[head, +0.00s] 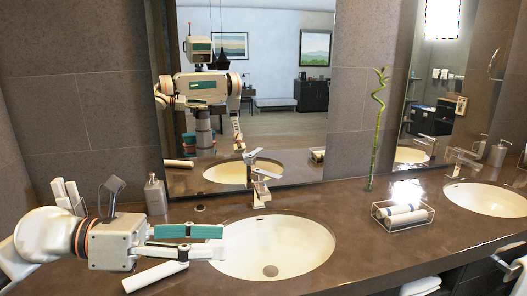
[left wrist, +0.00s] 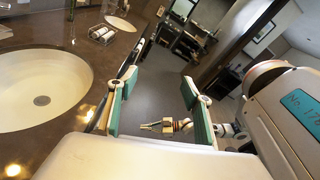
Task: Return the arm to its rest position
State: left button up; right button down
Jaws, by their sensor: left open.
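My left gripper (head: 221,241) is open over the vanity counter, in front of the left sink. Its two teal-padded fingers are apart with nothing between them, and they also show spread and empty in the left wrist view (left wrist: 160,82). A white rolled towel (head: 153,277) lies on the counter just below and in front of the gripper; I see no grip on it. My right gripper (left wrist: 155,126) seems to show small beyond the fingers in the left wrist view, too small to tell its state.
The left sink (head: 300,250) has a faucet (head: 261,187) behind it. A soap dispenser (head: 155,195) and a holder with rolled towels (head: 68,197) stand behind the left arm. A wire basket of rolls (head: 403,216) and a bamboo stalk (head: 376,130) stand right. The mirror (head: 270,90) is behind.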

pick_arm(q)
notch_tip(320, 180, up, 4)
jog(key=d+n+t+h, duration=0.1)
jog(key=n+t+h, duration=0.2)
jog(key=n+h, duration=0.1)
jog(key=w+a+n+t+y, duration=0.75)
jog(key=a+n+t, duration=0.25)
jog(key=n+t, duration=0.7)
jog(key=s+a+f+n+g+y, duration=0.1)
jog(key=a+f+n+g+y, duration=0.2)
jog(key=a+f+n+y, duration=0.4)
jog(key=s+a+f+n+g+y, duration=0.15)
jog(key=f+n+y, duration=0.25)
jog(key=f, duration=0.4)
jog(key=s+a+f+n+g+y, duration=0.1)
jog(key=a+f+n+g+y, duration=0.2)
jog(key=a+f+n+y, duration=0.4)
jog(key=s+a+f+n+g, duration=0.2)
jog(key=s+f+g, duration=0.7)
jog(key=s+f, duration=0.8)
jog(key=w+d+f+n+t+h+b, duration=0.1)
jog(key=d+f+t+h+b, duration=0.1)
jog(key=d+f, duration=0.6)
jog(key=d+f+n+t+h+b, duration=0.1)
jog(key=d+f+h+b, duration=0.4)
jog(key=f, duration=0.9)
jog(key=d+n+h, duration=0.1)
jog(key=d, duration=0.1)
jog(key=shift+w+d+f+t, duration=0.35)
jog(key=shift+w+f, duration=0.05)
